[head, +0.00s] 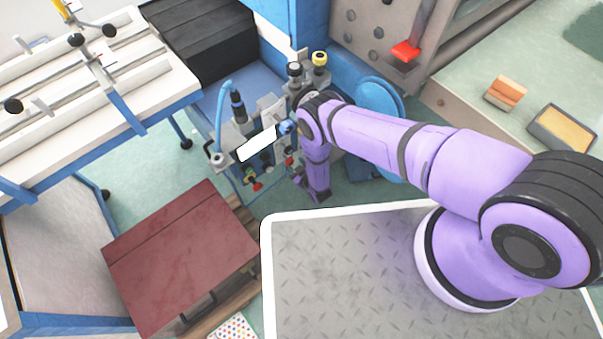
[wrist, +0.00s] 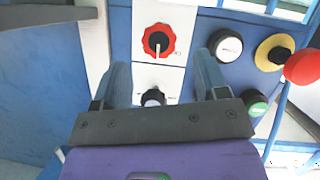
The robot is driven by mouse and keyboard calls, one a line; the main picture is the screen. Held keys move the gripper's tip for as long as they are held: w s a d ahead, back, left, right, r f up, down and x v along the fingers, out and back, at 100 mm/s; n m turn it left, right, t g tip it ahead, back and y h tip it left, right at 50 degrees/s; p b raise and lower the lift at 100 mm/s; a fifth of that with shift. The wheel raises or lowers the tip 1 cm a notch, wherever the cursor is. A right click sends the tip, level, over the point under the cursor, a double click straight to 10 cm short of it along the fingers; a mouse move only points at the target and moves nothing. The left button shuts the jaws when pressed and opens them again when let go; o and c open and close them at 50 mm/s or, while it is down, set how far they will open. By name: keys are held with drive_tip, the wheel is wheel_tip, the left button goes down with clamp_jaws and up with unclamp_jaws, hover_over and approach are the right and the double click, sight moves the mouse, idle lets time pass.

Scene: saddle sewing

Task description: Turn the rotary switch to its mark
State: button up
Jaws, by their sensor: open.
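A red rotary switch (wrist: 158,40) with a scalloped rim sits on a white plate in the wrist view. Its light pointer points down, and a small dark mark shows at the plate's lower right. A second, smaller dark knob (wrist: 153,97) sits lower on the white panel, between my fingers in the picture. My gripper (wrist: 161,64) is open and empty. Its fingertips are just below the red switch in the picture, one to each side; I see no contact. In the head view, my arm hides the switch.
Right of the switch are a round black-and-white button (wrist: 226,45), a red mushroom button (wrist: 301,66) on a yellow collar and a green button (wrist: 255,103). In the head view, a dark red-topped table (head: 180,250) stands at lower left, with green floor between.

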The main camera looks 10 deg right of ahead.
sight(291, 162)
drive_tip(key=shift+v, duration=2.55)
drive_tip(key=w+a+f+m, duration=0.1)
drive_tip(key=w, duration=0.2)
drive_tip(key=w+a+f+m+g+y, duration=0.1)
drive_tip(key=w+a, duration=0.1)
drive_tip(key=w, duration=0.1)
drive_tip(key=w+a+f+m+y, duration=0.1)
drive_tip(key=w+f+m, duration=0.1)
drive_tip(key=w, duration=0.1)
drive_tip(key=shift+a+g, duration=0.25)
drive_tip(key=shift+g, duration=0.05)
drive_tip(key=c, duration=0.9)
